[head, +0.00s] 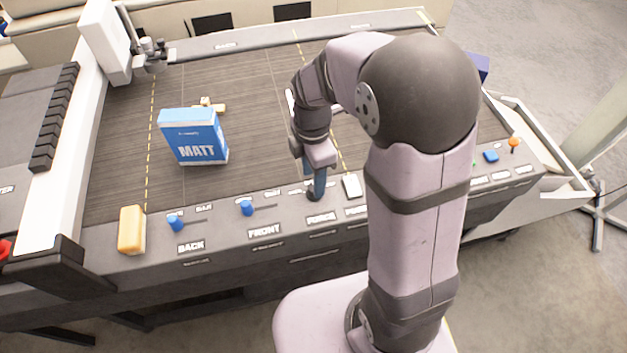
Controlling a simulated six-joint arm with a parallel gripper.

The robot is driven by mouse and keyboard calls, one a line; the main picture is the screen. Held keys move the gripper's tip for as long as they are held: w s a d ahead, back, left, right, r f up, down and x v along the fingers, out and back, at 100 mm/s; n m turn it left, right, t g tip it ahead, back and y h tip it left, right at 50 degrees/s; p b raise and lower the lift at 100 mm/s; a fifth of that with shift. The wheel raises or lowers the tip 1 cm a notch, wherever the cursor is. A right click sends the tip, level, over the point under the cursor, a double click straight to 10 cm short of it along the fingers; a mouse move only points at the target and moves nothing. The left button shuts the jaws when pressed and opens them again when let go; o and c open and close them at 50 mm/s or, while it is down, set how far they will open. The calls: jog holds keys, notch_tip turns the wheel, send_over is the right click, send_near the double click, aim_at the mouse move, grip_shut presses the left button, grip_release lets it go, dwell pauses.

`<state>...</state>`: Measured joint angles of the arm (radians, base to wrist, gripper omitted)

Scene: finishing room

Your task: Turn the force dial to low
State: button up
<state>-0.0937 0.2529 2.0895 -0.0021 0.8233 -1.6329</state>
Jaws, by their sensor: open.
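The force dial (312,197) is on the front panel above the label "FORCE" (321,218). Only a dark part of it shows, because my gripper covers most of it. My gripper (318,187) points down right at the dial, with its bluish fingers around or just over it; I cannot tell which. The fingers overlap in this view, but the jaws are open. I cannot read which setting the dial points to.
Blue levers marked "BACK" (175,222) and "FRONT" (247,207) stand left of the dial. A white block (351,186) is close on its right. A yellow block (132,230) sits at the panel's left. A blue "MATT" box (194,136) stands on the dark bed.

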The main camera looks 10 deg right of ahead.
jog(key=shift+f, duration=1.55)
jog(key=c, duration=1)
jog(key=shift+c, duration=0.2)
jog(key=shift+m+p, duration=0.35)
jog(key=shift+m, duration=0.05)
jog(key=m+p, duration=0.1)
jog(key=m, duration=0.4)
jog(key=shift+r, duration=0.1)
jog(key=m+p, duration=0.1)
jog(key=m, duration=0.4)
jog(key=shift+w+d+m, duration=0.1)
jog(key=shift+m, duration=0.3)
